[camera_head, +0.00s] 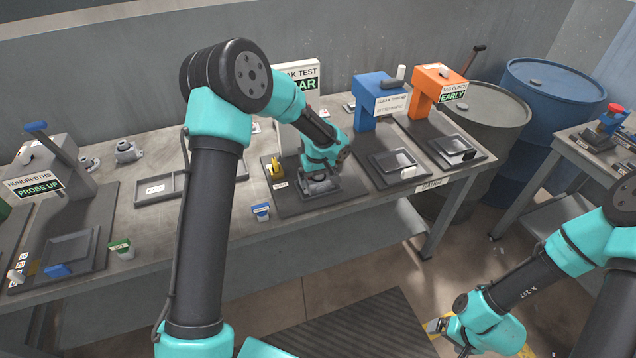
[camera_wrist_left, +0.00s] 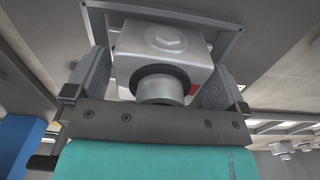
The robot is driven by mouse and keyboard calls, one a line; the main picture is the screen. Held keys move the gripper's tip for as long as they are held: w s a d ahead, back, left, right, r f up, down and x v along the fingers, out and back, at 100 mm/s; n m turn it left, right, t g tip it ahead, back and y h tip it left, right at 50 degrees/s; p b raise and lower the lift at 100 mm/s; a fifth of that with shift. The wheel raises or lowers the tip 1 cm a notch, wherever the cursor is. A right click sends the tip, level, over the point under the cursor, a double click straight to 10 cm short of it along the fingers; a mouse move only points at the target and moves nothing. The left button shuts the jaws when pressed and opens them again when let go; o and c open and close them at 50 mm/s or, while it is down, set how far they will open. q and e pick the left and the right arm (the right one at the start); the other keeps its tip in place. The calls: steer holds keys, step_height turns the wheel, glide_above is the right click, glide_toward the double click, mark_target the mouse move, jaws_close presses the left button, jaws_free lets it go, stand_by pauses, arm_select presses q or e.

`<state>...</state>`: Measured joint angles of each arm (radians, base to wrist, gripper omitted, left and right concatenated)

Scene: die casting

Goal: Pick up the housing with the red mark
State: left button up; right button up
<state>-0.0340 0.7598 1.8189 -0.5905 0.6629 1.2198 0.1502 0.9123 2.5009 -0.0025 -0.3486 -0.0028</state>
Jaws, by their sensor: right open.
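A grey metal housing (camera_wrist_left: 160,45) with a round boss and a bolt-like top sits between the fingers of my left gripper (camera_wrist_left: 158,80) in the left wrist view. A small patch of red (camera_wrist_left: 194,88) shows beside its boss. In the head view my left gripper (camera_head: 320,182) points down over the dark nest of the leak test station, with the housing mostly hidden under it. The fingers stand close along both sides of the housing; I cannot tell whether they press on it. My right gripper (camera_head: 455,347) is low at the lower right, open and away from the bench.
Other housings (camera_head: 127,151) stand at the back left of the bench. A divided tray (camera_head: 185,188) lies left of the leak test station (camera_head: 298,80). Blue (camera_head: 370,100) and orange (camera_head: 430,90) stations stand to the right. Barrels (camera_head: 548,95) stand beyond the bench's right end.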

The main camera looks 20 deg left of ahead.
arm_select(q)
steer(key=c, duration=0.9)
steer(key=shift+r, duration=0.1)
steer(key=shift+c, duration=0.2)
steer(key=shift+r, duration=1.35)
steer(key=s+d+r, duration=0.1)
steer(key=s+d, duration=0.2)
steer(key=s, duration=0.4)
steer(key=s+d+r, duration=0.1)
steer(key=s+d, duration=0.2)
steer(key=s, duration=0.4)
steer(key=shift+s, duration=0.4)
